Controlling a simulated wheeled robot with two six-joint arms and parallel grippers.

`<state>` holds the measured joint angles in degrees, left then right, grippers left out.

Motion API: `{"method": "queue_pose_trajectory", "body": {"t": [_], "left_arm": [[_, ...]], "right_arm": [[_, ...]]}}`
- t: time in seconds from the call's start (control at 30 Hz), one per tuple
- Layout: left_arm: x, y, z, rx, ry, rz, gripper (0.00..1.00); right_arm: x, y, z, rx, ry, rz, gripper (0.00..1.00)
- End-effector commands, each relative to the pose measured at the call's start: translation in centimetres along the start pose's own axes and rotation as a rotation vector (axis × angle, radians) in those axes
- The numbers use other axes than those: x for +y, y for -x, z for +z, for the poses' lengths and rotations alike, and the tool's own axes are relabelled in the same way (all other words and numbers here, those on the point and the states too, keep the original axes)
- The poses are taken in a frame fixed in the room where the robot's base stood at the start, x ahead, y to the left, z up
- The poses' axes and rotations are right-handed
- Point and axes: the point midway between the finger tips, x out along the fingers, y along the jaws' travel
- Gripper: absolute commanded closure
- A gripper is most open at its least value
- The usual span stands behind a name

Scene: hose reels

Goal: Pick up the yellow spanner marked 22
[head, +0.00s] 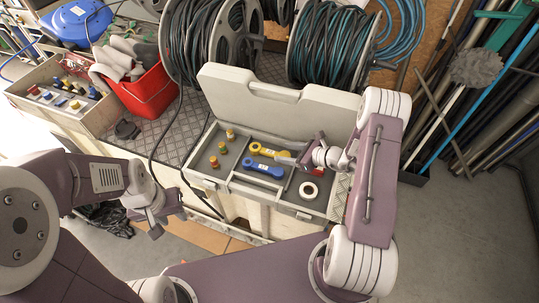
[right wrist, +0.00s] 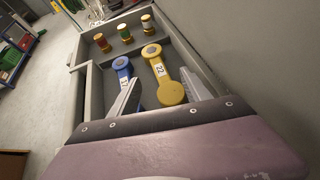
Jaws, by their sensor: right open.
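The yellow spanner (head: 262,149) lies in the open grey case, above the blue spanner (head: 263,167) in the head view. In the right wrist view the yellow spanner (right wrist: 158,68) shows the mark 22 on its shaft; the blue spanner (right wrist: 121,72), marked 17, lies to its left. My right gripper (head: 290,158) is open and empty over the case. In the right wrist view the yellow spanner's near end shows between its two fingers (right wrist: 162,88). My left gripper (head: 152,215) is away from the case at lower left; its jaw opening is unclear.
A red bin (head: 143,95) and an open box (head: 92,118) stand at left. Hose reels (head: 330,45) are behind; poles lean at right.

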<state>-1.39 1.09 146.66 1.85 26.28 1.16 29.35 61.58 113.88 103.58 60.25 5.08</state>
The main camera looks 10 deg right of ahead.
Motion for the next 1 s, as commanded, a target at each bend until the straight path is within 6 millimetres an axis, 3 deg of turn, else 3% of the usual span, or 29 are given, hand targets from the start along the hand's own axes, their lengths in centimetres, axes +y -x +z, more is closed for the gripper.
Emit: {"method": "queue_pose_trajectory", "body": {"t": [0.1, 0.27, 0.53, 0.77, 0.8, 1.0], "left_arm": [[0.0, 0.1, 0.0, 0.000, 0.000, 0.000, 0.64], [0.0, 0.2, 0.0, 0.000, 0.000, 0.000, 0.64], [0.0, 0.4, 0.0, 0.000, 0.000, 0.000, 0.64], [0.0, 0.4, 0.0, 0.000, 0.000, 0.000, 0.64], [0.0, 0.4, 0.0, 0.000, 0.000, 0.000, 0.64], [0.0, 0.4, 0.0, 0.000, 0.000, 0.000, 0.64]], "right_arm": [[0.0, -1.4, 0.0, 0.000, 0.001, 0.001, 0.44], [0.1, -2.1, 0.0, 0.001, 0.002, 0.002, 0.44], [0.3, -6.5, -0.6, 0.002, 0.002, 0.004, 0.44], [0.2, -6.9, -0.6, 0.001, 0.001, 0.001, 0.44], [0.2, -6.9, -0.6, 0.001, 0.001, 0.001, 0.47], [0.2, -6.9, -0.6, 0.002, 0.001, 0.001, 1.00]]}}
